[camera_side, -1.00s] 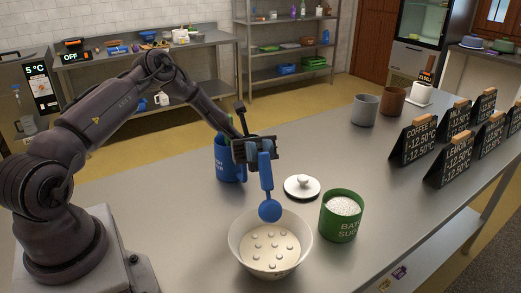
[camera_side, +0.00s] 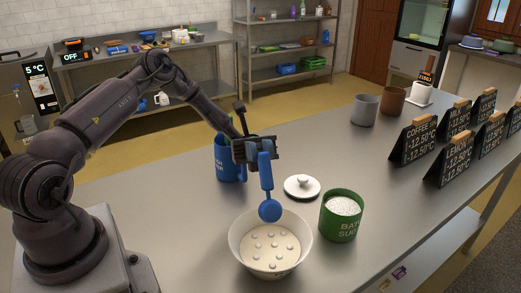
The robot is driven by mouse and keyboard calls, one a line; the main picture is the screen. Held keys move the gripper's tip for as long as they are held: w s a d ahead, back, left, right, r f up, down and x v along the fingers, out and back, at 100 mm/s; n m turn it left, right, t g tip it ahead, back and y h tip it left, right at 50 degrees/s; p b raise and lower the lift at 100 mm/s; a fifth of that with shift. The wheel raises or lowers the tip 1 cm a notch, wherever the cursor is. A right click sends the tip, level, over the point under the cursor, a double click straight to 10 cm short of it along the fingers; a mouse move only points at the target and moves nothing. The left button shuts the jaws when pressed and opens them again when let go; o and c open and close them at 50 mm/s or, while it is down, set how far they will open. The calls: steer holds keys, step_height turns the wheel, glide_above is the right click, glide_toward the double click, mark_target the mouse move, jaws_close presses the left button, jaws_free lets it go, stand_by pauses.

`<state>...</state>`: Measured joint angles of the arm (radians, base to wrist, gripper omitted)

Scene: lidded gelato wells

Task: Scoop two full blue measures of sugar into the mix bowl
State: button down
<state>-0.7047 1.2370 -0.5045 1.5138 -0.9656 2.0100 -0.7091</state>
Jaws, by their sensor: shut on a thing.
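My gripper (camera_side: 264,150) is shut on the handle of a blue measure (camera_side: 267,182). The measure hangs down, with its round cup (camera_side: 270,210) over the back rim area of the white mix bowl (camera_side: 238,257). I cannot tell whether the cup holds anything. The bowl contains a pale cream mix with several small light lumps on its surface. A green tub of white sugar (camera_side: 340,224) stands open to the right of the bowl. Its sugar shows near the rim.
A white lid with a knob (camera_side: 301,190) lies behind the bowl. A blue container (camera_side: 228,165) stands behind my gripper. Grey (camera_side: 364,110) and brown (camera_side: 391,102) cups and several black price signs (camera_side: 449,160) stand farther right. The counter's front left is clear.

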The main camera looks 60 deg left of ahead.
mark_target(266, 164)
stand_by(0.3)
steer(key=d+r+y, duration=0.1)
steer(key=s+d+r+t+y, duration=0.1)
steer(key=d, duration=0.1)
steer(key=shift+s+d+r+y, duration=0.1)
steer(key=shift+r+y, duration=0.15)
steer(key=shift+y, duration=0.05)
steer(key=shift+d+f+y, duration=0.15)
steer(key=shift+y, duration=0.15)
steer(key=shift+d+y, duration=0.25)
steer(key=shift+y, duration=0.05)
steer(key=s+d+f+t+y, duration=0.1)
steer(key=s+d+t+y, duration=0.1)
steer(key=d+y, duration=0.45)
steer(key=s+d+f+t+y, duration=0.1)
steer(key=s+d+t+y, duration=0.15)
steer(key=d+y, duration=0.45)
steer(key=s+d+f+t+y, duration=0.1)
steer(key=d+f+t+y, duration=0.1)
steer(key=f+y, duration=0.4)
steer(key=shift+d+f, duration=0.7)
steer(key=shift+f, duration=0.1)
